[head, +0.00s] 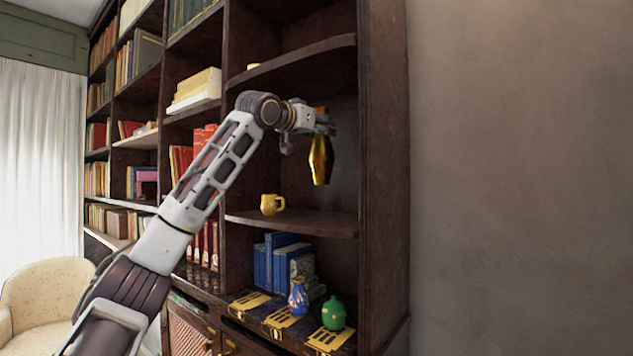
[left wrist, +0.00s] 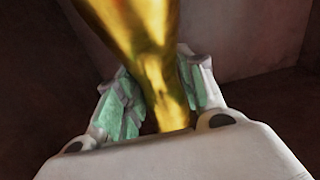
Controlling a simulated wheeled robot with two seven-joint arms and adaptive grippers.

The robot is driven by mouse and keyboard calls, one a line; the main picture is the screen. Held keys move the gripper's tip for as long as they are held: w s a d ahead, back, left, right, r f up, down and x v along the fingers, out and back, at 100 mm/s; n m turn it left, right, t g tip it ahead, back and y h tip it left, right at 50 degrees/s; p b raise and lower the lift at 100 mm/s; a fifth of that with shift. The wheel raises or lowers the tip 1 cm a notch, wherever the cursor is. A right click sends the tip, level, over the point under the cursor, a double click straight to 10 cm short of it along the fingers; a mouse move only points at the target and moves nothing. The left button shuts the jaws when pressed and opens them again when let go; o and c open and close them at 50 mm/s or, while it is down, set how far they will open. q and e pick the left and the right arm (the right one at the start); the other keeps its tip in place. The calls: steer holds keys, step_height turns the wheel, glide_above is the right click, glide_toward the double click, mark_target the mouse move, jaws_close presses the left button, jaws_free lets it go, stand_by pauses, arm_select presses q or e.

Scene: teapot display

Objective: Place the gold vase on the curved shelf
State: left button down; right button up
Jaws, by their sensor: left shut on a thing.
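The gold vase (head: 321,160) is held in the air by my left gripper (head: 318,127), between two curved shelves of the bookcase's right-hand bay. It is roughly upright, and its lower end is clear above the lower curved shelf (head: 318,226). In the left wrist view the gold vase (left wrist: 148,45) rises between the two green-padded fingers of my left gripper (left wrist: 160,95), which are closed against it. The upper curved shelf (head: 300,58) is above the gripper. My right gripper is in neither view.
A yellow mug (head: 272,204) stands on the left part of the lower curved shelf; its right part is bare. Below are blue books (head: 278,262), a blue patterned vase (head: 298,296) and a green pot (head: 333,313). The bookcase side panel (head: 385,180) bounds the bay at right.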

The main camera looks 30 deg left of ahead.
mark_target(315, 146)
arm_select(q)
step_height(315, 146, down, 4)
steer(key=shift+s+a+f, duration=0.1)
steer(key=shift+f, duration=0.5)
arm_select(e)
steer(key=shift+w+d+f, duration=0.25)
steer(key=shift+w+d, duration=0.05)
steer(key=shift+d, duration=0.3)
arm_select(q)
steer(key=shift+f+b, duration=0.35)
steer(key=shift+f, duration=1.5)
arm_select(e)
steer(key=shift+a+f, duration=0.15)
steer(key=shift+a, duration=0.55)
arm_select(q)
steer(key=shift+f, duration=0.1)
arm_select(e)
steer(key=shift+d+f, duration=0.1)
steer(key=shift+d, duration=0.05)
